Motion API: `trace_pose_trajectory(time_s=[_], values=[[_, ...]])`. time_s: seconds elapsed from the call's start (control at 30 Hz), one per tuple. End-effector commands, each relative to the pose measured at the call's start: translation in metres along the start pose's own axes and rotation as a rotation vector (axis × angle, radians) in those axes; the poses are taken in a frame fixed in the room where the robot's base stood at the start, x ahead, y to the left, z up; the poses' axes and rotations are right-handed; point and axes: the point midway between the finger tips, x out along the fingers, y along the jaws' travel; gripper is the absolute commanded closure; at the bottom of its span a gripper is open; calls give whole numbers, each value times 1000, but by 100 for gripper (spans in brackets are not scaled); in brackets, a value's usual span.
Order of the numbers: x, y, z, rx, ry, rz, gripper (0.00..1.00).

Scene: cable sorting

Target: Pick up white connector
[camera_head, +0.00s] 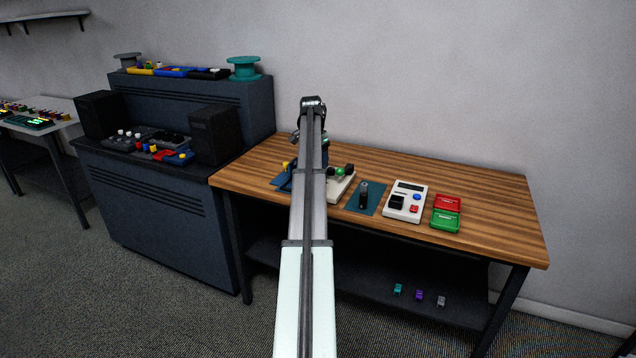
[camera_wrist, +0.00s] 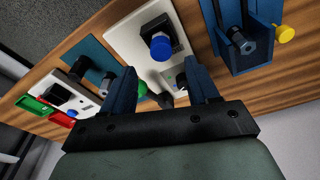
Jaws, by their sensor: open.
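A small pale grey-white connector (camera_head: 441,301) lies on the dark lower shelf under the wooden table, at the right end of a short row in the head view. A purple connector (camera_head: 419,295) and a teal connector (camera_head: 397,289) lie to its left. My gripper is above the tabletop, far up and left of the connectors, and is mostly hidden behind my arm in the head view. In the wrist view my gripper (camera_wrist: 163,82) is open and empty over a white device (camera_wrist: 128,32) with a blue knob. The connectors are not seen in the wrist view.
The wooden tabletop (camera_head: 490,225) overhangs the lower shelf (camera_head: 345,285). On it are a teal mat (camera_head: 377,205), a white meter (camera_head: 416,190), a red tray (camera_head: 447,204) and a green tray (camera_head: 445,219). A dark console (camera_head: 170,225) stands left. The tabletop's right end is clear.

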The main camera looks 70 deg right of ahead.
Motion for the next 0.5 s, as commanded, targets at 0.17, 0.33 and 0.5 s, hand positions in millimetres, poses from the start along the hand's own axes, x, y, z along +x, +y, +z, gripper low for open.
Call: trace_pose_trajectory(time_s=[0.17, 0.33, 0.5], values=[[8, 0, 1, 0, 0, 0, 40], [27, -1, 5, -1, -1, 1, 40], [48, -2, 6, 0, -1, 1, 40]])
